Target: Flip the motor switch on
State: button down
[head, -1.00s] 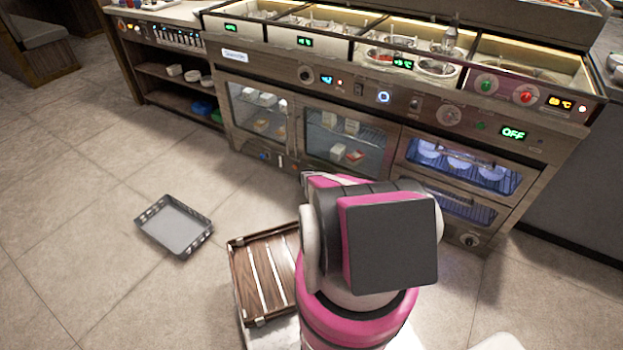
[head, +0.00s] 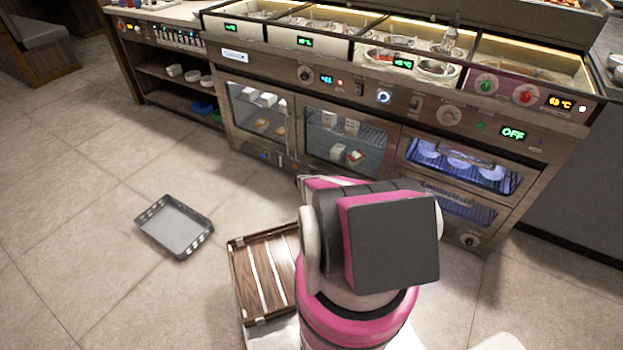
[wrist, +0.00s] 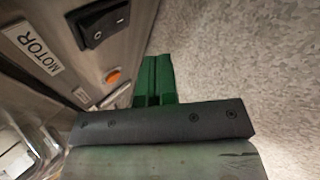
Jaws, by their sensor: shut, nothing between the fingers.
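The motor switch (wrist: 103,20) is a black rocker with white marks, set in a steel panel at the upper left of the wrist view. A white MOTOR label (wrist: 30,46) sits beside it. I cannot tell which side of the rocker is pressed in. A small orange lamp (wrist: 113,76) is on the panel between the switch and my gripper. My gripper (wrist: 154,62) has green fingers, shut together and empty. Its tips appear to the right of and below the switch, with a visible gap. In the head view my arm hides the gripper.
The steel sauce counter (head: 345,88) spans the back, with glass-fronted compartments and knobs. A grey tray (head: 174,226) lies on the floor at left. A slatted wooden crate (head: 262,277) stands beside my arm. Floor between tray and counter is clear.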

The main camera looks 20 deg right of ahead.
jog(key=shift+s+a+r, duration=0.15)
jog(key=shift+s+a, duration=0.75)
jog(key=shift+a, duration=0.25)
